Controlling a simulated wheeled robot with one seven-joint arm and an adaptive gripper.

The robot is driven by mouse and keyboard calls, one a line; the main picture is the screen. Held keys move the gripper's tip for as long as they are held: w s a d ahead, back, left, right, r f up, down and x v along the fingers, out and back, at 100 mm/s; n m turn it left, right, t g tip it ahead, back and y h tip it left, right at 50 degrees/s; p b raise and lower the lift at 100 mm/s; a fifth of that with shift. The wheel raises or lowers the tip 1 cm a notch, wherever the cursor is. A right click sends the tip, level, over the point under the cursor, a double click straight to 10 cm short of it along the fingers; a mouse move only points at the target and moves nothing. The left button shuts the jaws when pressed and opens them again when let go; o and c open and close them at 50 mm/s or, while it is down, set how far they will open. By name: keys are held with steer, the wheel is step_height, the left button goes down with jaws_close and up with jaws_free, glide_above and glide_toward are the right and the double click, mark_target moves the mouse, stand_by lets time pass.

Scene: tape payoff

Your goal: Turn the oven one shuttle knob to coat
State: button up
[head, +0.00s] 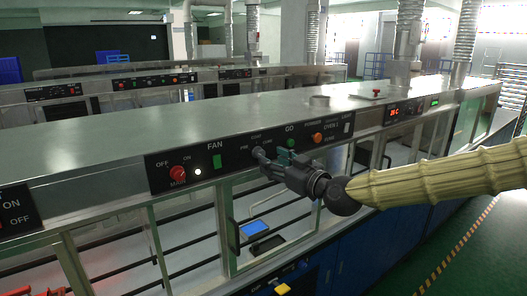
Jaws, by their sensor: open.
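The oven one control panel (222,168) is a black strip on the front edge of the steel bench. The shuttle knob is mostly or wholly hidden behind my fingers, below small labels that are hard to read; the left one looks like PRE. I cannot tell which way the knob points. My gripper (263,154) is at the panel, coming in from the right, with its fingertips over the knob's place. It is open. I cannot tell whether the fingers touch the knob.
On the same panel are a red main knob (178,172), a green fan switch (217,161), a green GO button (290,143) and an orange knob (317,138). A red temperature display (394,112) is further right. Glass doors (190,230) lie below.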

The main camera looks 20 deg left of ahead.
mark_target(259, 154)
steer(key=p+x, duration=0.2)
steer(key=x, duration=0.3)
steer(key=shift+w+a, duration=0.1)
steer(key=c, duration=1.1)
